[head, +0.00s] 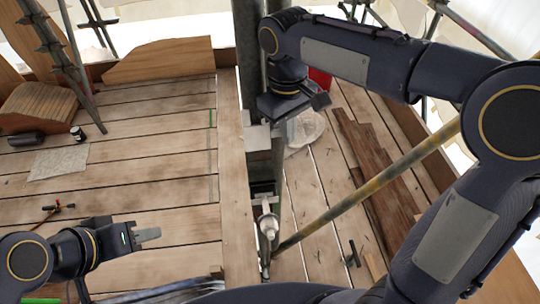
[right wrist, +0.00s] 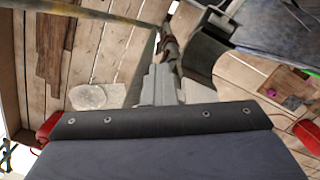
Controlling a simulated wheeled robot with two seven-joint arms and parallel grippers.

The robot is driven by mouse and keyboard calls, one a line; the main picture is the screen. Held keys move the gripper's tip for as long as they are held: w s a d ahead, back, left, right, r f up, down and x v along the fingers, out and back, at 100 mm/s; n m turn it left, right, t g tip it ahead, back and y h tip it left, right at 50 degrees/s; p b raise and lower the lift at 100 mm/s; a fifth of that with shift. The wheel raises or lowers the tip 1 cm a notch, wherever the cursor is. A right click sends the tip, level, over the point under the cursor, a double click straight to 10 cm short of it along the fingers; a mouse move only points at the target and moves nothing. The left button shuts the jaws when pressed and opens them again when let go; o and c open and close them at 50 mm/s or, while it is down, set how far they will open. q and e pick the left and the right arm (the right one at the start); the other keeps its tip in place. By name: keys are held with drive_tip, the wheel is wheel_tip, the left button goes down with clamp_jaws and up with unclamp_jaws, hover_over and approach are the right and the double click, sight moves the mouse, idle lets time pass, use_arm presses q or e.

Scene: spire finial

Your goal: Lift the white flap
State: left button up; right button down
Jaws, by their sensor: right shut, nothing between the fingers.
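I cannot tell for sure which piece is the white flap. A pale plate (head: 257,138) sits against the dark upright post (head: 248,45) in the head view, just left of my right gripper (head: 283,128). A small white fitting (head: 268,226) stands lower down, beside a pale bracket. My right gripper is shut and empty; its grey fingers also show in the right wrist view (right wrist: 160,85), close to a dark grey post-like part (right wrist: 205,50). My left gripper (head: 150,234) hangs over the planks at lower left, away from the post; its finger gap is not clear.
A scaffold pole (head: 370,185) slants across the right side. Dark boards (head: 365,155) and a pale round item (head: 304,130) lie on the right planks. A cloth (head: 58,162), a dark roll (head: 25,139) and a small jar (head: 78,133) lie left. The middle-left planks are clear.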

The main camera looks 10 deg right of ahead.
drive_tip(key=shift+t+y, duration=0.4)
drive_tip(key=shift+t, duration=0.2)
drive_tip(key=w+r, duration=0.1)
drive_tip(key=w+a+r, duration=0.1)
drive_tip(key=r, duration=0.1)
drive_tip(key=shift+a+r, duration=0.15)
drive_tip(key=shift+s+r, duration=0.35)
use_arm(q)
drive_tip(key=shift+w+r, duration=0.1)
use_arm(e)
drive_tip(key=shift+s+r, duration=0.1)
drive_tip(key=shift+r, duration=0.05)
use_arm(q)
drive_tip(key=shift+w, duration=0.2)
use_arm(e)
drive_tip(key=shift+s+a+r, duration=0.1)
drive_tip(key=shift+s+r, duration=0.1)
drive_tip(key=shift+r, duration=0.4)
drive_tip(key=shift+s+a+r, duration=0.1)
drive_tip(key=shift+s+r, duration=0.05)
use_arm(q)
drive_tip(key=shift+s, duration=0.1)
use_arm(e)
drive_tip(key=shift+s, duration=0.1)
